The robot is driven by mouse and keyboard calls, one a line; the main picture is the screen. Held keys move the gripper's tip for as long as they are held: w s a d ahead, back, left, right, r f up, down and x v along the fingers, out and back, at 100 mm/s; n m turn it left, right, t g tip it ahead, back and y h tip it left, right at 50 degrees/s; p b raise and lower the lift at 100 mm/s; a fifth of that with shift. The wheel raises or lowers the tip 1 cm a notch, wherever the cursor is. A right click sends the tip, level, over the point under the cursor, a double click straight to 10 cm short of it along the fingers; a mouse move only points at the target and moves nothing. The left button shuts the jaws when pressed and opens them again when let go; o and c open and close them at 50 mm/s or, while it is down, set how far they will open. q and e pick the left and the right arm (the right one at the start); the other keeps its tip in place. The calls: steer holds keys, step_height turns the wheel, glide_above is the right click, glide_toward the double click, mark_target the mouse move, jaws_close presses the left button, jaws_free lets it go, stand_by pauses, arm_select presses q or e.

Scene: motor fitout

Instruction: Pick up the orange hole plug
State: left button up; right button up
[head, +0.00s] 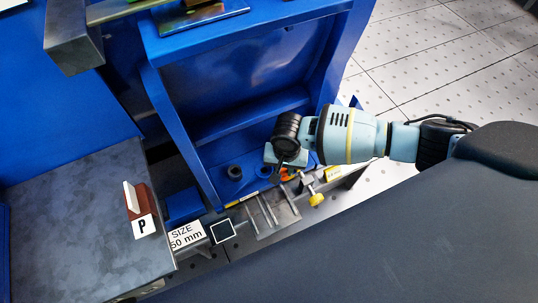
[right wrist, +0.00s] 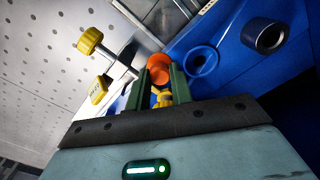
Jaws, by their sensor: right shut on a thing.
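The orange hole plug (right wrist: 158,68) shows in the right wrist view between the two green fingers of my right gripper (right wrist: 159,77), which is shut on it. In the head view a bit of the orange plug (head: 286,175) shows below my right gripper (head: 283,169), over the edge of the blue frame; the wrist hides much of the hold. A small yellow piece (right wrist: 162,98) shows between the fingers, nearer the palm; I cannot tell what it is. My left gripper is not in view.
A blue ring (right wrist: 201,60) and a dark ring (right wrist: 265,36) are on the blue frame (head: 175,120) beside the gripper. A yellow knob (head: 316,200) on a rod and a metal slotted holder (head: 270,217) are close by. A grey bench (head: 80,225) is at left.

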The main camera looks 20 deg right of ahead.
steer(key=s+d+p, duration=0.2)
steer(key=s+d, duration=0.2)
steer(key=s, duration=0.3)
steer(key=shift+s+d+r, duration=0.2)
steer(key=shift+d+r, duration=0.15)
steer(key=shift+r, duration=0.1)
